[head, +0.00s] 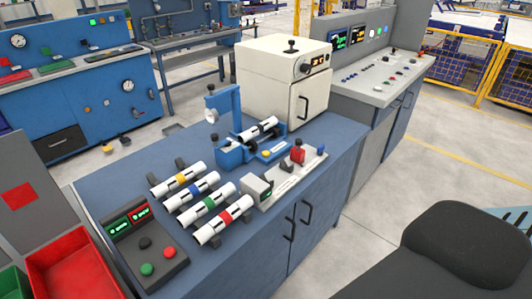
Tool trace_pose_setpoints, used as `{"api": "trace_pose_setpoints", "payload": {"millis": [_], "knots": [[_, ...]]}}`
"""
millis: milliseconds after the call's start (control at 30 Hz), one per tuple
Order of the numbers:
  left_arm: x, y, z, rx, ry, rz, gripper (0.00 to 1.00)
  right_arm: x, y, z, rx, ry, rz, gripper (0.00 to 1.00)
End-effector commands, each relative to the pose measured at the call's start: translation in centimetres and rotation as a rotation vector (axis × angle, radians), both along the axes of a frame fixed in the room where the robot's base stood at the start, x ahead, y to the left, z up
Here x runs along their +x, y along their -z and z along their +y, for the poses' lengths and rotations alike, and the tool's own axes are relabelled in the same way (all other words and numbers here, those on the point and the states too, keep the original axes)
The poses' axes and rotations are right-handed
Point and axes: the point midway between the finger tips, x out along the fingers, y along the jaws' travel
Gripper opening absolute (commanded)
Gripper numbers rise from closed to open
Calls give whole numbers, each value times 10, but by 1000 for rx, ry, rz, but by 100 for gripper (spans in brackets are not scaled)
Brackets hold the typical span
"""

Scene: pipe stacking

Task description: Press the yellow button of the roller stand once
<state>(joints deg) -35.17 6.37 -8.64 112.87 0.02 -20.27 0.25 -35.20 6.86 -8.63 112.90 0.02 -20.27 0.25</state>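The roller stand (230,155) is a blue device in the middle of the blue workbench, below the white cabinet in the head view. A white pipe with dark bands (258,129) lies on it. A small round yellow button (265,153) shows on the stand's front, beside a white label, and nothing covers it. I cannot tell whether it is pressed. Neither of my grippers is in view.
White pipes with yellow, blue, green and red bands (209,233) lie in a rack on the blue bench (130,182). A control box (146,243), a grey fixture with a red clamp (298,153) and a white cabinet (262,85) stand around. A red bin (75,272) is lower left.

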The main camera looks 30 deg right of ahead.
Motion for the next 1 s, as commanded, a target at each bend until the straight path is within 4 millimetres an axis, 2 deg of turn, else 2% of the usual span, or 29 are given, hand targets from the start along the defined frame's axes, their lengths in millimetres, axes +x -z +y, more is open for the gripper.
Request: {"api": "trace_pose_setpoints", "payload": {"millis": [33, 200, 1000], "knots": [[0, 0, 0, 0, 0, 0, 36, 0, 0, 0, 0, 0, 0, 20], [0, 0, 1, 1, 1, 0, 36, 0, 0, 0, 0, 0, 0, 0], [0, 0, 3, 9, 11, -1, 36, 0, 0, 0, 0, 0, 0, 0]]}}
